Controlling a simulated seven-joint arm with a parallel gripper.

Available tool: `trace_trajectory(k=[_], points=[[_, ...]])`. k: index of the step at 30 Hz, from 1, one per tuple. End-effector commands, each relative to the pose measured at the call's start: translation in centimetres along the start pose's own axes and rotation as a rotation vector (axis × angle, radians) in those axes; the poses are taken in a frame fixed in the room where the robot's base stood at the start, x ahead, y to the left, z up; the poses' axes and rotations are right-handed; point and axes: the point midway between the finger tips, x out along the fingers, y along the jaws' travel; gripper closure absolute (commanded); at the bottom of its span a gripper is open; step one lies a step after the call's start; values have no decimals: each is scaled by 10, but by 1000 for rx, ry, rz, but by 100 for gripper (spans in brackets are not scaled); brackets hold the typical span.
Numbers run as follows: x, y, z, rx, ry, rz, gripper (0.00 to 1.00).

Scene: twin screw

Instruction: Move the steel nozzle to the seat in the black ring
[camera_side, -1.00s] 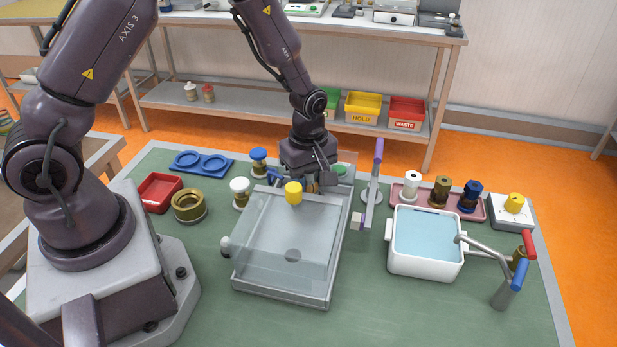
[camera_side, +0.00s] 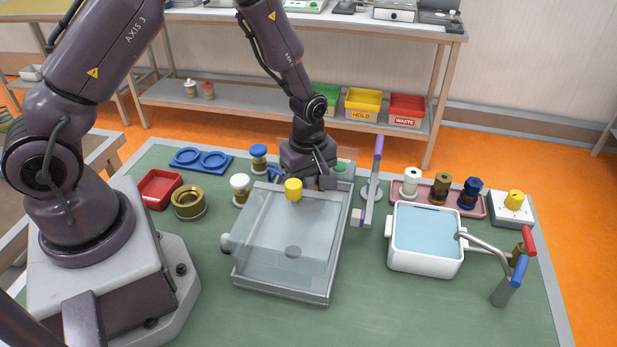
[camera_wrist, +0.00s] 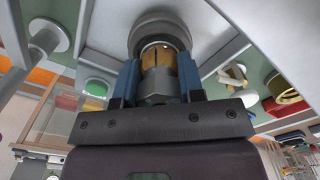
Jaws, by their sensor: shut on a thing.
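My gripper (camera_wrist: 159,80) is shut on the steel nozzle (camera_wrist: 158,91), with a blue finger on each side. The nozzle has a grey hex part near the palm and a brass-coloured band beyond it. Its far end meets or overlaps a dark round ring (camera_wrist: 160,22), seemingly the black ring; whether it is inside or only in front, I cannot tell. In the side view my gripper (camera_side: 320,181) is low behind the back edge of the clear-covered box (camera_side: 285,285), and the nozzle is hidden there.
A post with a purple-tipped bar (camera_side: 376,165) stands close to my gripper's right. White and blue-capped fittings stand left, a white water basin (camera_side: 425,265) right. The front of the green table is clear.

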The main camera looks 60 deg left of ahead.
Motion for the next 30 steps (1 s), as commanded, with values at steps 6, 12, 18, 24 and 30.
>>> trace_trajectory(k=[6,12,18,24,30], points=[[2,0,0,0,0,1,93],[1,0,0,0,0,1,93],[1,0,0,1,0,1,93],[1,0,0,0,0,1,35],[1,0,0,0,0,0,30]])
